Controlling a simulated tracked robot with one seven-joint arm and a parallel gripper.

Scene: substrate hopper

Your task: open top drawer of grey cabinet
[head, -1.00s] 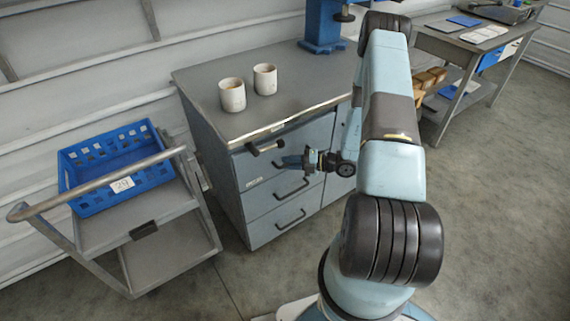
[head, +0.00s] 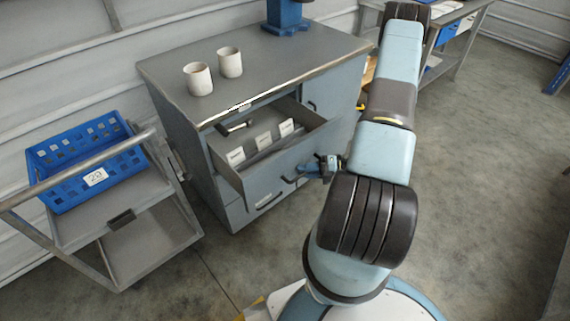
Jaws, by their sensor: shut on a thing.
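The grey cabinet (head: 160,110) stands left of my arm, its top drawer (head: 262,178) pulled well out toward me. Several white label cards and grey dividers show inside the drawer. My gripper (head: 302,174) is at the right part of the drawer front, shut on the drawer handle (head: 290,180). My fingers hide part of the handle. A lower drawer handle (head: 268,202) shows beneath the open drawer, and that lower drawer looks shut.
Two pale cups (head: 198,79) stand on the cabinet top. A black-ended bar (head: 236,128) shows at the drawer opening. A grey cart (head: 150,243) with a blue crate (head: 75,160) stands to the left. Open floor (head: 480,170) lies to the right.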

